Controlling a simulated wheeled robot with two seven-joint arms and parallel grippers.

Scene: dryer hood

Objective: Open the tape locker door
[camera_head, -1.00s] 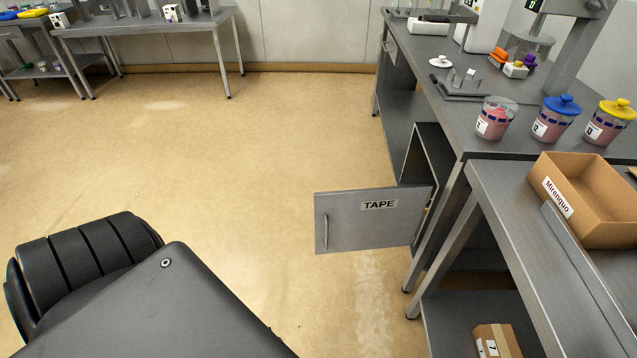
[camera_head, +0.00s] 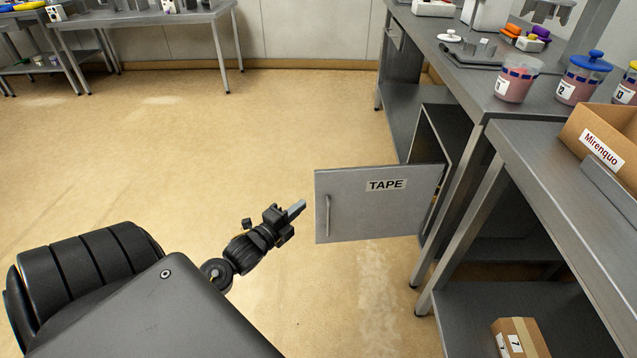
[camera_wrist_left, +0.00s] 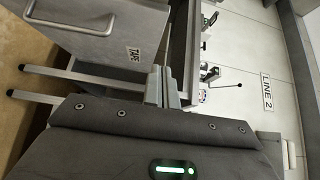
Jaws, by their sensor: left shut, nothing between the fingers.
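The grey tape locker door (camera_head: 350,208), with a TAPE label and a vertical bar handle (camera_head: 327,216), stands swung out from the locker (camera_head: 430,140) under the right bench. The locker's dark opening shows behind it. My left gripper (camera_head: 298,207) is shut and empty, left of the door's free edge and apart from the handle in the head view. In the left wrist view, the door (camera_wrist_left: 100,48) and its handle (camera_wrist_left: 72,22) are at upper left, and the closed fingers (camera_wrist_left: 163,86) are near the middle. My right gripper is not in view.
A small carton (camera_head: 520,338) sits on the lower shelf. The floor left of the door is clear.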

